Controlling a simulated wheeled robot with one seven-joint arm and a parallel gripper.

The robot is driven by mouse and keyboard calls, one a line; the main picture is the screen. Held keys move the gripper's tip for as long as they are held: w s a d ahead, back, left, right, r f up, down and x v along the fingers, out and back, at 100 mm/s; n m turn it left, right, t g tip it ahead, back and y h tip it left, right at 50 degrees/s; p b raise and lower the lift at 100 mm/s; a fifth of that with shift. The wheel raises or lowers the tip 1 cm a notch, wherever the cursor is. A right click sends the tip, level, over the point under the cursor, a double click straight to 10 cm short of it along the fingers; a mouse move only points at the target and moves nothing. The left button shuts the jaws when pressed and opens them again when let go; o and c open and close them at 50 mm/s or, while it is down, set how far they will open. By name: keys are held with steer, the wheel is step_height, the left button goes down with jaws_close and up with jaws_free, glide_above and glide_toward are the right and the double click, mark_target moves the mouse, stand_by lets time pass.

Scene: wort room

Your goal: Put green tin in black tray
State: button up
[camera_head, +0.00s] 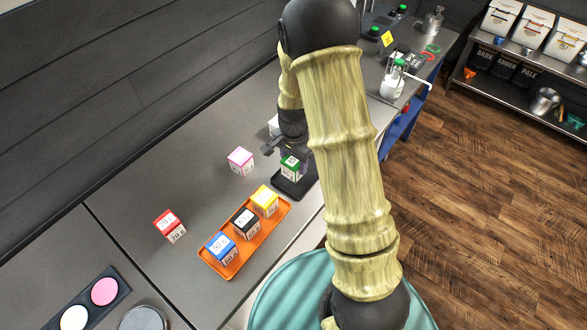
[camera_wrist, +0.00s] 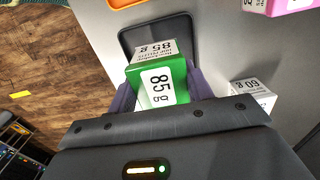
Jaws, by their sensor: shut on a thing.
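The green tin (camera_head: 290,167) is a small box with a green side and a white label. My gripper (camera_head: 284,152) is shut on it, over the black tray (camera_head: 304,184). In the wrist view the green tin (camera_wrist: 160,82) sits between the two fingers of my gripper (camera_wrist: 160,92), its label reading 85 g. The black tray (camera_wrist: 157,31) lies behind it on the grey counter. I cannot tell whether the tin touches the tray floor or hangs just above it. Part of the tray is hidden by the tin and my arm.
An orange tray (camera_head: 234,266) beside the black tray holds a blue tin (camera_head: 221,247), a black tin (camera_head: 245,222) and a yellow tin (camera_head: 264,201). A pink tin (camera_head: 240,160), a red tin (camera_head: 168,225) and a white tin (camera_wrist: 254,95) stand on the counter.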

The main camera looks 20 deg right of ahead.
mark_target(294, 160)
steer(key=shift+f+p, duration=0.45)
steer(key=shift+f, duration=1.6)
steer(key=shift+f, duration=0.15)
steer(key=o, duration=1.1)
step_height(294, 160, up, 12)
steer(key=b, duration=0.2)
steer(key=shift+r+b, duration=0.2)
steer(key=shift+b, duration=0.15)
